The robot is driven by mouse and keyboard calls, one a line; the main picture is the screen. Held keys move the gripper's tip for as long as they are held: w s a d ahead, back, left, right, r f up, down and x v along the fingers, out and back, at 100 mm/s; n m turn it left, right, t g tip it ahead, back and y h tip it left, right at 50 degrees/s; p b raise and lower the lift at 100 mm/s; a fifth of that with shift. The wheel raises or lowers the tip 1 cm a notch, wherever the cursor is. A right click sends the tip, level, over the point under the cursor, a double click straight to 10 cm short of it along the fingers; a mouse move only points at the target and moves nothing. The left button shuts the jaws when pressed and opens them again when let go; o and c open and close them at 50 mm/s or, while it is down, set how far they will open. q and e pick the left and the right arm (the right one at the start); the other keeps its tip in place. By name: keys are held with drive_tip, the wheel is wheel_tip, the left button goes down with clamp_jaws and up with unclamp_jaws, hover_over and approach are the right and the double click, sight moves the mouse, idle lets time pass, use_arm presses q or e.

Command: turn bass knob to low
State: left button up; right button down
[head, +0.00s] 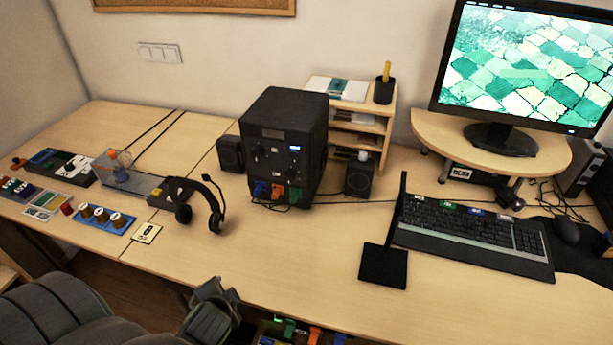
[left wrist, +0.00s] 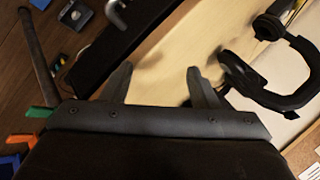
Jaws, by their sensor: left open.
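The black speaker box (head: 285,140) stands on the desk at mid-picture in the head view. Its front carries small dark knobs, a small lit display and coloured plugs along the bottom. The knobs are too small to read, so I cannot tell which one is the bass knob or where it points. My left gripper (left wrist: 160,75) is open and empty in the left wrist view, with the pale desk edge and the headset (left wrist: 275,80) beyond it. My right gripper is not in view.
The headset (head: 205,205) lies left of the speaker box. Small speakers (head: 231,154) flank the box. A keyboard (head: 470,232) and monitor stand (head: 495,145) are at right. The desk's front middle (head: 280,255) is clear. Dark grey padded shapes (head: 60,315) fill the lower left.

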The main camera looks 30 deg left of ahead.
use_arm(q)
drive_tip(key=w+r+m, duration=0.1)
drive_tip(key=w+a+r+m+t+y, duration=0.1)
drive_tip(key=m, duration=0.1)
drive_tip(key=w+a+r+m+t, duration=0.1)
drive_tip(key=shift+w+r+y, duration=0.1)
drive_tip(key=shift+w+y, duration=0.2)
drive_tip(key=shift+w, duration=0.1)
drive_tip(key=w+r+m+t, duration=0.5)
drive_tip(key=m, duration=0.3)
drive_tip(key=m+t+h+p, duration=0.2)
drive_tip(key=m+t+h, duration=0.2)
drive_tip(key=m, duration=1)
approach(288, 179)
drive_tip(key=w, duration=0.2)
drive_tip(key=w+a, duration=0.1)
drive_tip(key=w, duration=0.5)
drive_tip(key=shift+w+a+r+b, duration=0.15)
drive_tip(key=shift+a+b, duration=0.1)
drive_tip(key=shift+b, duration=0.15)
drive_tip(key=c, duration=1)
